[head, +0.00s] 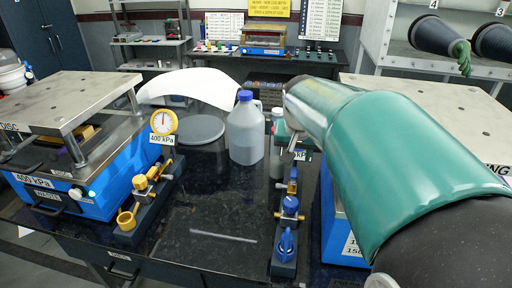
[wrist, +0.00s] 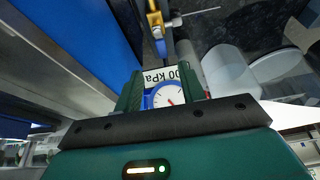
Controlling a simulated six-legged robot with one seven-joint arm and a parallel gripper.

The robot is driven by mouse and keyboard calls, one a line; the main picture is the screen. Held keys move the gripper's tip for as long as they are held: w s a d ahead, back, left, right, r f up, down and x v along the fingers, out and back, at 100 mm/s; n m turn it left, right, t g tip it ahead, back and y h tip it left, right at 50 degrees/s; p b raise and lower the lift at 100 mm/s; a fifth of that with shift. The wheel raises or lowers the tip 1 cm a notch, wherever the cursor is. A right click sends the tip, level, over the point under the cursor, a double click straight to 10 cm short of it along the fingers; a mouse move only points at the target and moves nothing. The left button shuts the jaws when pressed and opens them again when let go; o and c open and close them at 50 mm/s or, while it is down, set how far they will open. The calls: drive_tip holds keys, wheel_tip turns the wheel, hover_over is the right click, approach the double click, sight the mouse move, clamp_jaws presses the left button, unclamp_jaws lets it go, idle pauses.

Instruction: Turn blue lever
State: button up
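A dark valve strip (head: 283,268) stands on the right part of the black bench. It carries a brass valve with blue handle parts (head: 290,205) and a blue knob (head: 285,245) at its near end. I cannot tell for certain which blue part is the lever. In the wrist view a brass fitting (wrist: 154,18) with a blue piece (wrist: 160,46) shows beyond the fingertips. My gripper (wrist: 160,72) is open, its two green fingers apart. A blue-rimmed gauge (wrist: 168,96) shows between them; contact cannot be told.
A blue press (head: 90,185) and a strip with yellow valves (head: 150,195) are at left. A thin pale rod (head: 223,236) lies on the bench (head: 215,205). The bench between the strips is otherwise clear.

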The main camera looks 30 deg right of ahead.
sight(294, 175)
drive_tip(key=x, duration=1.1)
clamp_jaws()
